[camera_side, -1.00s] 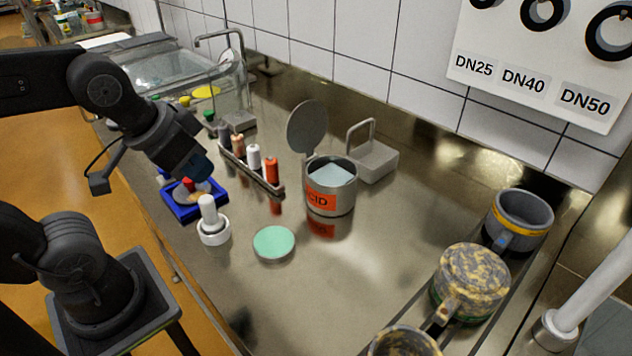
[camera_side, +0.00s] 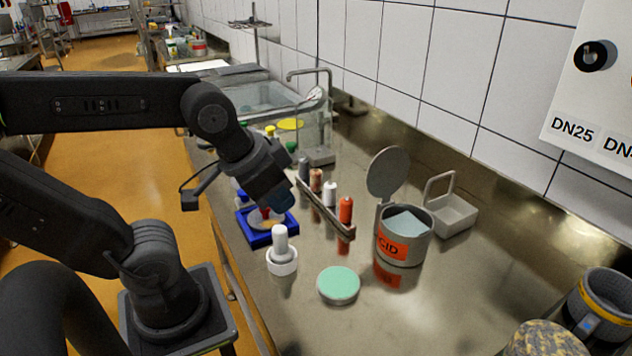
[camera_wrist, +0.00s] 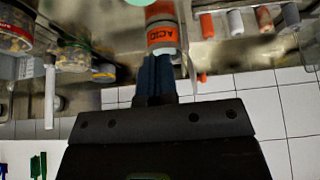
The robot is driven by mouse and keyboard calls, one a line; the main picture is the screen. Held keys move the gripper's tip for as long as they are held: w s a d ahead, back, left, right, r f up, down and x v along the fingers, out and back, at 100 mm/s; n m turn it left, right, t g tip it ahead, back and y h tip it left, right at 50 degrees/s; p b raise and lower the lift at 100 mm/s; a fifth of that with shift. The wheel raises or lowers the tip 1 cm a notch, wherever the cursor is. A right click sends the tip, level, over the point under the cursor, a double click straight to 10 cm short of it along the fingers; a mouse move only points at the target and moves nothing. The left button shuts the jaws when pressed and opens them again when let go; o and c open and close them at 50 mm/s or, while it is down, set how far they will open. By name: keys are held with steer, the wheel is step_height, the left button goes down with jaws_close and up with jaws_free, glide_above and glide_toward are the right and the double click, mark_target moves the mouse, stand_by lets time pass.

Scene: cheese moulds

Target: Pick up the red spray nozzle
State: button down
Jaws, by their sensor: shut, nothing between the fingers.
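A small red piece (camera_side: 265,212), likely the red spray nozzle, shows in the blue tray (camera_side: 257,241) in the side view. It is partly behind my gripper, and its shape is too small to make out. My gripper (camera_side: 284,201) points down beside the tray's upper right part in the picture, at a height I cannot tell. Its dark blue fingers are shut and empty. In the wrist view my gripper (camera_wrist: 155,72) shows its fingers together, in line with the ACID can. I cannot make out the red nozzle in the wrist view.
A white stopper-like piece (camera_side: 281,252) stands near the tray. A rack (camera_side: 327,214) holds several spools, one orange-red. The open ACID can (camera_side: 403,249) and a green-topped disc (camera_side: 338,285) stand to the right. Bare steel counter lies around the disc.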

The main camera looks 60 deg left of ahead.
steer(key=c, duration=0.8)
jaws_free()
steer(key=shift+o, duration=0.2)
steer(key=n+g, duration=0.6)
steer(key=n, duration=0.8)
glide_above(316, 171)
step_height(316, 171, down, 14)
steer(key=shift+f, duration=0.15)
